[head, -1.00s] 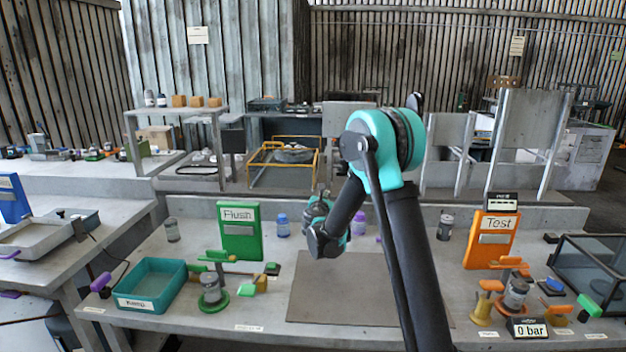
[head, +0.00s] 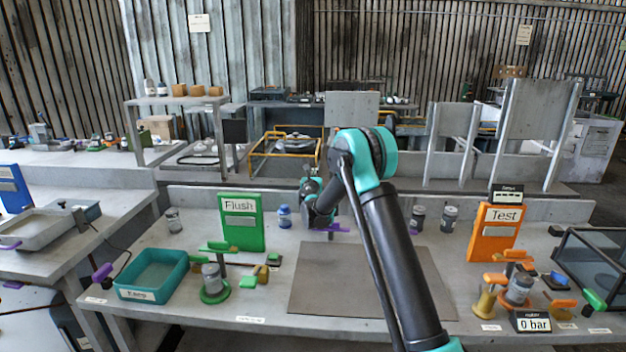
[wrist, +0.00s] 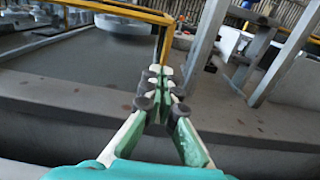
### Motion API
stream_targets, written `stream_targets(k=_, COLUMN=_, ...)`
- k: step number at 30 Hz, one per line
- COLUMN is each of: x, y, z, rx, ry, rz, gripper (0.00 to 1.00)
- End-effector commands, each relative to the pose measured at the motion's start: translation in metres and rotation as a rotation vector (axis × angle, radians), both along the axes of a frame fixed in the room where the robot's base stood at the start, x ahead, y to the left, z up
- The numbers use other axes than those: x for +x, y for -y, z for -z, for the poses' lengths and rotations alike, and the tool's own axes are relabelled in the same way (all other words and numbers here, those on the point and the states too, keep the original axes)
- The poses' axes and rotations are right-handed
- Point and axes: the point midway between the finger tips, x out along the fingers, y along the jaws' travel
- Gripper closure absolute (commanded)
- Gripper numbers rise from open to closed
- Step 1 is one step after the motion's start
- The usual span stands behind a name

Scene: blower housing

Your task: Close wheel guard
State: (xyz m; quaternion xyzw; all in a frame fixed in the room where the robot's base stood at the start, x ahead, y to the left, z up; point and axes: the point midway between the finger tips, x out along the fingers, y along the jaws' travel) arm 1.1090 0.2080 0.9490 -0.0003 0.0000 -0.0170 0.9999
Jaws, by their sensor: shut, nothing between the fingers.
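A yellow frame (head: 257,160) stands on the surface behind my bench, with a grey round wheel-like part (head: 292,142) inside it. In the wrist view, the yellow frame's bar (wrist: 125,11) and a pale round part (wrist: 122,24) show beyond the fingers. A grey upright panel (head: 351,107) stands at the frame's right rear; I cannot tell if it is the wheel guard. My gripper (wrist: 163,72) is shut and empty, pointing toward the frame's post. Its fingertips look close to the post in the picture, but I cannot tell if they touch. The gripper is mostly hidden in the head view.
A low wall (head: 400,197) runs along the bench's back edge. Grey legs and panels (head: 455,120) stand right of the frame. On the bench are a green Flush box (head: 242,235), an orange Test box (head: 495,245), a teal tray (head: 152,292) and a bare mat (head: 340,290).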

Motion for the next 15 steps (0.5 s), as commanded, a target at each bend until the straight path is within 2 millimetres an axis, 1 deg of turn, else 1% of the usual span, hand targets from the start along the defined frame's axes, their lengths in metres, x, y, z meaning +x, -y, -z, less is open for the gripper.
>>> stream_targets(k=1, x=0.007, y=0.001, z=0.0, rx=0.0, ry=0.0, rz=0.001, gripper=1.0)
stream_targets(k=3, x=0.015, y=0.001, z=0.0, rx=0.0, ry=0.0, rz=0.0, gripper=1.0)
stream_targets(k=6, x=0.022, y=0.001, z=0.0, rx=0.0, ry=0.0, rz=0.0, gripper=1.0)
stream_targets(k=9, x=0.025, y=0.001, z=0.0, rx=0.001, ry=0.0, rz=0.0, gripper=1.0)
stream_targets(k=15, x=0.026, y=0.001, z=0.0, rx=0.001, ry=0.0, rz=0.0, gripper=1.0)
